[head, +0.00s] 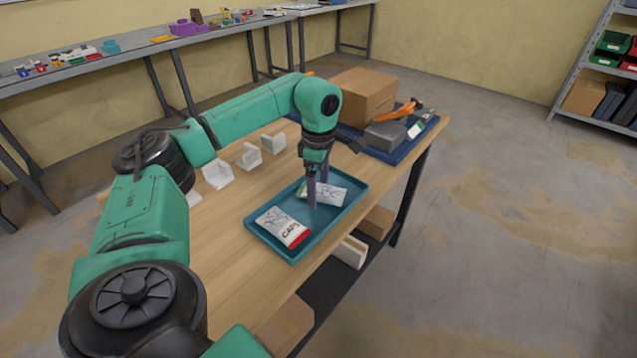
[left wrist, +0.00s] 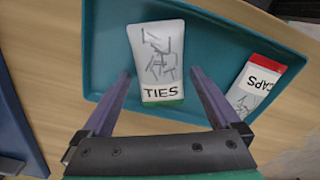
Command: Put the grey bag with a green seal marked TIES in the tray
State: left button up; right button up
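The grey bag marked TIES (left wrist: 160,60), with a green seal along its lower edge, lies flat in the teal tray (head: 293,258). In the head view the bag (head: 330,194) is partly hidden behind my left gripper's fingers. My left gripper (head: 317,204) points down over the tray. In the left wrist view its two fingers (left wrist: 158,75) are spread, one on each side of the TIES bag, with small gaps showing. A second bag, marked CAPS (head: 280,226) with a red seal, lies in the same tray. My right gripper is not in view.
White holders (head: 250,156) stand in a row on the wooden table left of the tray. Bare table (head: 232,217) lies left of the tray.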

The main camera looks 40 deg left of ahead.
aim_at(319, 188)
pick_arm(q)
jog(key=shift+r, duration=0.1)
notch_tip(319, 188, up, 12)
jog(key=p, duration=0.2)
dwell(0.6)
